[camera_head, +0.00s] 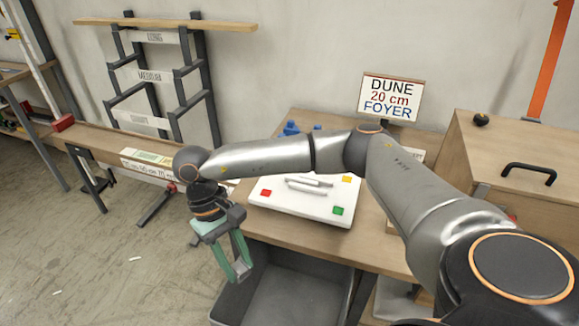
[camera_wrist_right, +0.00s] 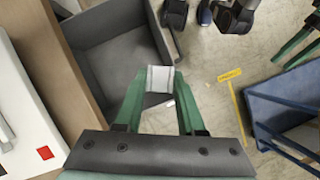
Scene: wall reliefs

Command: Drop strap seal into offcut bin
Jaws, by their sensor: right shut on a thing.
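My right gripper (camera_head: 240,276) hangs pointing down beside the left front of the workbench, over or near the left part of the dark grey open bin (camera_head: 290,295). In the right wrist view its green fingers (camera_wrist_right: 160,95) are shut on a small pale grey strap seal (camera_wrist_right: 160,78). The seal is hardly visible in the head view. The wrist view shows the bin (camera_wrist_right: 110,62) below and beyond the fingers, its floor bare where visible. Green finger-like parts (camera_wrist_right: 298,42) at the wrist view's right edge may be my left gripper; they are cut off.
A white panel (camera_head: 310,207) with coloured squares lies on the wooden bench (camera_head: 275,232). A sign (camera_head: 390,97) and a wooden box with a black handle (camera_head: 530,170) stand behind and right. A labelled rack (camera_head: 155,75) is at the back left.

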